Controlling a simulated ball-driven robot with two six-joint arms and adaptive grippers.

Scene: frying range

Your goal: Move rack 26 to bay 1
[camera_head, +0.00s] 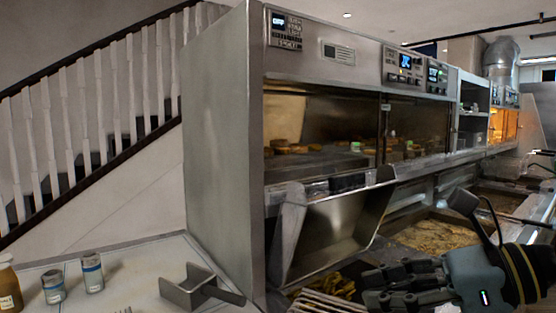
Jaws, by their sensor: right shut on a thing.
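My right gripper (378,285) is at the bottom right, its dark fingers pointing left. It is shut on a rack (325,303) with pale parallel bars, cut off by the bottom edge of the picture. The fingers hide the exact place of the grip. No number 26 can be read on it. Fried food (345,284) shows just behind the rack, left of the fingers. Bays of the frying range (440,235) lie behind and to the right of the gripper; no bay number is readable. My left gripper is not in view.
A tall steel warming cabinet (222,130) with food on its shelf stands at centre. A slanted steel chute (335,235) hangs below it. On the white counter (135,265) are a metal scoop (195,288), two small jars (92,273) and a bottle (9,285).

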